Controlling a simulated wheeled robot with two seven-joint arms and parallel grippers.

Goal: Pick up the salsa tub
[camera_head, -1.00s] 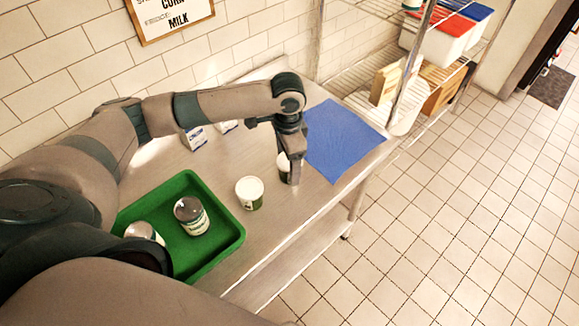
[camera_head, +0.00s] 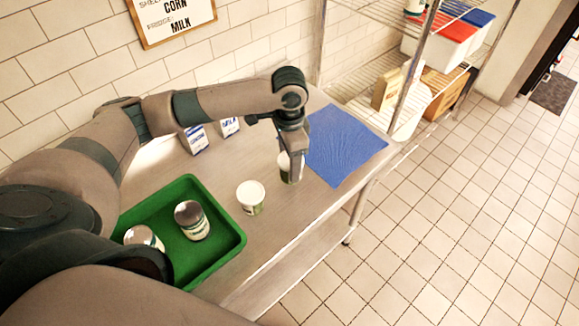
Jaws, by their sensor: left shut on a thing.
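My left gripper (camera_head: 292,156) reaches down over the steel table and is shut on a tub (camera_head: 289,172) with a pale lid and a dark green lower part. The fingers hide part of this tub and its label cannot be read. I cannot tell whether its base touches the table. A second tub (camera_head: 250,198), with a white lid and a green and white side, stands upright on the table to its left, apart from the gripper. Its label is also too small to read. My right gripper is out of view.
A green tray (camera_head: 213,259) with two cans (camera_head: 192,221) (camera_head: 144,239) is at the front left of the table (camera_head: 225,150). Two cartons (camera_head: 195,139) (camera_head: 229,126) stand at the back. A blue mat (camera_head: 343,146) lies right of the gripper, bare. A wire shelf with bins (camera_head: 437,45) stands beyond.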

